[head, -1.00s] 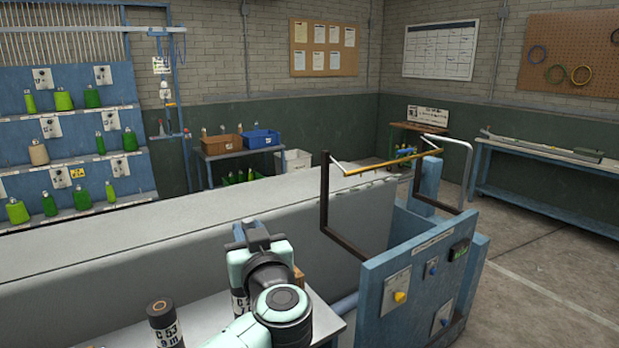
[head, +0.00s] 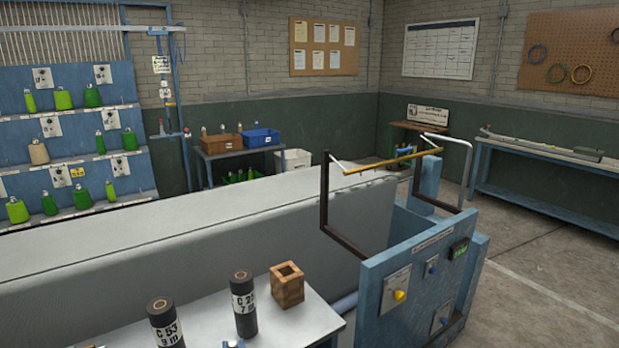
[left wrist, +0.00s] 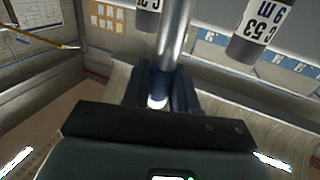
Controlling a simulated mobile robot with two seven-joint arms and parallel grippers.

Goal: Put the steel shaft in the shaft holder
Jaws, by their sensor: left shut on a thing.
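The steel shaft (left wrist: 174,42) is a bright silver rod in the left wrist view, running up from my left gripper (left wrist: 160,92) to the top edge of the picture. My left gripper is shut on it near its lower visible end. In the head view the arm and gripper are out of the picture; a small pale tip at the bottom edge is too small to identify. An open-topped wooden block (head: 287,285) with a square hole, which looks like the shaft holder, stands on the white table. It is empty as far as I see. My right gripper is not in view.
Two black labelled cylinders stand upright left of the block, one (head: 243,305) close beside it and one (head: 165,325) further left. The white table (head: 310,322) has bare room at its right. Behind it is a long grey trough wall (head: 240,235); a blue control panel (head: 415,285) stands at right.

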